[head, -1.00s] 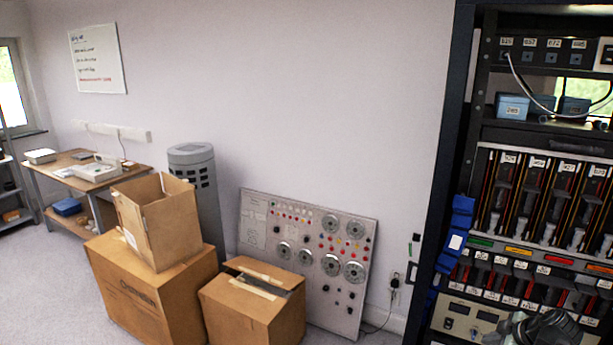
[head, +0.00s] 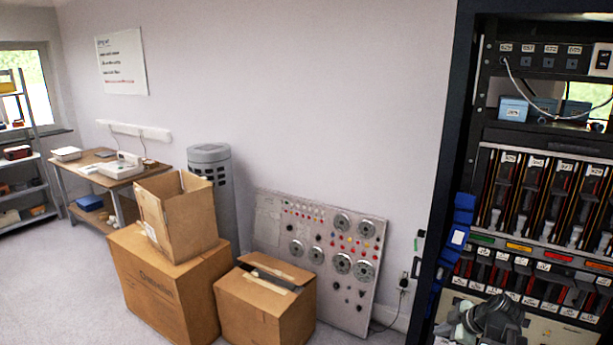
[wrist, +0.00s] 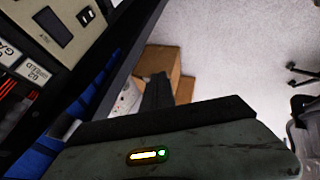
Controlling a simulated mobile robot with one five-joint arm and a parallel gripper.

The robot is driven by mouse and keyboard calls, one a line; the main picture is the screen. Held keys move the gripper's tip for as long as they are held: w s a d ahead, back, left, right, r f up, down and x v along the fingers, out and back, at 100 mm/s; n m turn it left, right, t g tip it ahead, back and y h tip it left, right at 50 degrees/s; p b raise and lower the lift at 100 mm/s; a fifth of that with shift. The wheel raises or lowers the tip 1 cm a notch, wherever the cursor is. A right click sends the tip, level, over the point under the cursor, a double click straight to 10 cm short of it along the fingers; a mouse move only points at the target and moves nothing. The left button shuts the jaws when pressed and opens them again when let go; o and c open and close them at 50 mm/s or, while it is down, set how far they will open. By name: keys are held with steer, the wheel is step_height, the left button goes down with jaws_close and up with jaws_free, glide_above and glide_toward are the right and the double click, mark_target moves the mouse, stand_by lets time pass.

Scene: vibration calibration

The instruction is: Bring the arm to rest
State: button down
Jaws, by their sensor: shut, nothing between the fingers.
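My gripper (wrist: 157,88) shows in the wrist view as dark fingers pressed together, with nothing between them. Its grey-green body with a small lit indicator fills the bottom of that view. The fingers point toward open floor and cardboard boxes some way off. In the head view part of my arm (head: 485,320) shows at the bottom right, in front of the lower part of the equipment rack (head: 440,200). I cannot make out the fingertips there, nor whether the arm touches the rack.
Cardboard boxes (head: 165,285) stand on the floor at the left middle, by a panel with dials (head: 325,255) leaning on the wall. A workbench (head: 125,180) and a shelf unit (head: 35,170) stand further left. In the wrist view the carpet (wrist: 235,60) is clear, with a chair (wrist: 305,120) at right.

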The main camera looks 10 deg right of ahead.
steer(key=w+a+f+n+g+y, duration=0.1)
steer(key=w+a+g, duration=0.15)
steer(key=a, duration=0.95)
steer(key=w+a+f+n+g, duration=0.15)
steer(key=w+a, duration=0.25)
steer(key=a, duration=0.9)
steer(key=s+a+f+m+g+h, duration=0.1)
steer(key=s+a+m, duration=0.1)
steer(key=a, duration=0.4)
steer(key=s+a+f+m, duration=0.1)
steer(key=s+a, duration=0.1)
steer(key=a, duration=0.4)
steer(key=s+d+m, duration=0.1)
steer(key=m, duration=0.2)
steer(key=s+m+g+h, duration=0.1)
steer(key=m, duration=0.3)
steer(key=s+d+m+g+h, duration=0.1)
steer(key=m, duration=0.3)
steer(key=shift+s+d, duration=0.2)
steer(key=shift+d, duration=0.15)
